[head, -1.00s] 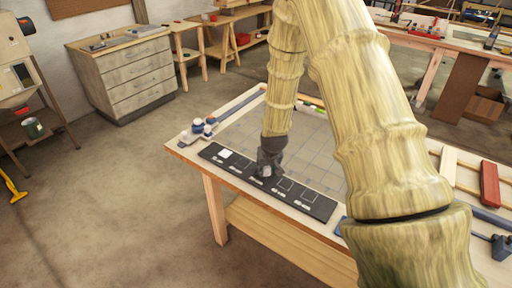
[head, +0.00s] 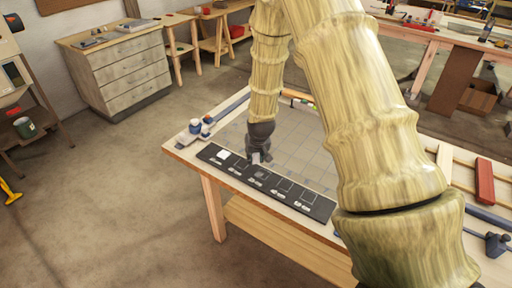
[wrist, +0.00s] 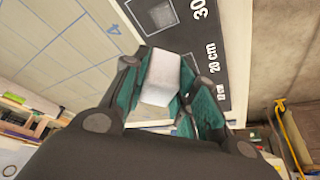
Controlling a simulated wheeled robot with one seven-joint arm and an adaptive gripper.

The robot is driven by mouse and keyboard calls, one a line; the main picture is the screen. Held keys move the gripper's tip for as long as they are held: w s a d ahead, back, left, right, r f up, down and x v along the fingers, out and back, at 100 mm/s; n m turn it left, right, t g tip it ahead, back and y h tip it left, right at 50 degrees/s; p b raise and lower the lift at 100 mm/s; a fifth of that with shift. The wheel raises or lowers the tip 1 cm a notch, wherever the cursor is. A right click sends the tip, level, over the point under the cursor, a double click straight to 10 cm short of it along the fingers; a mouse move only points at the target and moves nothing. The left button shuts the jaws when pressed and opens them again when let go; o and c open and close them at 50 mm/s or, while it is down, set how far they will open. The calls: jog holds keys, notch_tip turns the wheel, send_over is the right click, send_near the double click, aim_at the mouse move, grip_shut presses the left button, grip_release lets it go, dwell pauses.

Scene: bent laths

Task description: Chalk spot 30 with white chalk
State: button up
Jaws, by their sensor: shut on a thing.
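My gripper (head: 256,158) is shut on a white chalk block (wrist: 160,76), which sits between its teal finger pads in the wrist view. The dark spot board (head: 315,208) lies along the table's front-left edge, with several outlined squares. In the wrist view, an outlined square with a pale grey patch (wrist: 159,15) lies beside the number 30 (wrist: 200,9), just beyond the chalk. In the head view, a greyish square (head: 260,174) shows just in front of my gripper. I cannot tell whether the chalk touches the board.
The leftmost square (head: 224,154) is filled white. Small bottles (head: 197,127) stand at the table's left corner. A gridded mat (head: 300,150) lies behind the board. A red block (head: 484,181) and pale laths are at the right.

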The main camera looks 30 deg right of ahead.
jog(key=shift+s+d+r+p, duration=0.15)
jog(key=shift+r+p, duration=0.5)
jog(key=shift+r, duration=0.85)
jog(key=shift+f, duration=0.1)
jog(key=shift+f+b, duration=0.15)
jog(key=shift+b, duration=0.25)
jog(key=shift+s+a, duration=0.2)
